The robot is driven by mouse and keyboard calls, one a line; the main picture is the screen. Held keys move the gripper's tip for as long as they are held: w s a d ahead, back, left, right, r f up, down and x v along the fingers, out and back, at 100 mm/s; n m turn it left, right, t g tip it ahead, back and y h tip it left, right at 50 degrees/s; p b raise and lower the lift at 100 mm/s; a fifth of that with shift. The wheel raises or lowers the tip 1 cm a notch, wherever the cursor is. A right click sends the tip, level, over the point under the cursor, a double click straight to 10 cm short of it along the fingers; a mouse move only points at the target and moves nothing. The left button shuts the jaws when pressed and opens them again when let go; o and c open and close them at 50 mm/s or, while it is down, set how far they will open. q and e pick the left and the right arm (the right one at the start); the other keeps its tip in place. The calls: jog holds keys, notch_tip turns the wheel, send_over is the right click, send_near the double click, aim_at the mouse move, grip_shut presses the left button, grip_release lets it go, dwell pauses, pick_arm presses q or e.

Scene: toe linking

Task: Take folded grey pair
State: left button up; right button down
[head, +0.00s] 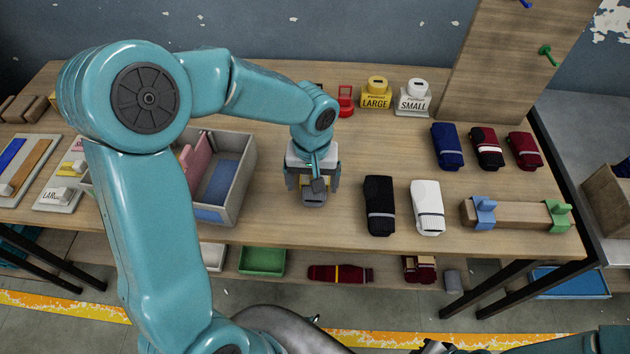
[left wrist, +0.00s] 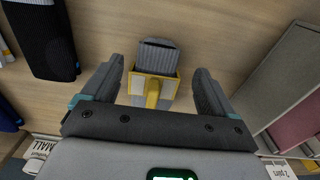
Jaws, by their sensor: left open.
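A folded grey pair (head: 313,200) lies on the table right of the grey box, mostly hidden under my left gripper in the head view. In the left wrist view the grey pair (left wrist: 158,57) shows its ribbed end, with a yellow piece with an upright tab (left wrist: 153,92) at its near side. My left gripper (head: 312,185) points down over it. In the left wrist view its fingers (left wrist: 158,85) are open, one on each side of the yellow piece, with gaps. Whether they touch anything is not clear. My right gripper is not in view.
A divided grey box (head: 240,180) stands close on the left. Black (head: 379,205) and white (head: 427,207) folded pairs lie to the right, beside a wooden block with clips (head: 515,215). Yellow LARGE (head: 376,95) and white SMALL (head: 414,100) stamps stand behind.

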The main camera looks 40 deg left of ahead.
pick_arm(q)
notch_tip(320, 180, down, 5)
jog(key=shift+w+d+r, duration=0.1)
jog(key=shift+w+r, duration=0.05)
jog(key=shift+r, duration=0.05)
jog(key=c, duration=1.3)
jog(key=shift+r, duration=0.1)
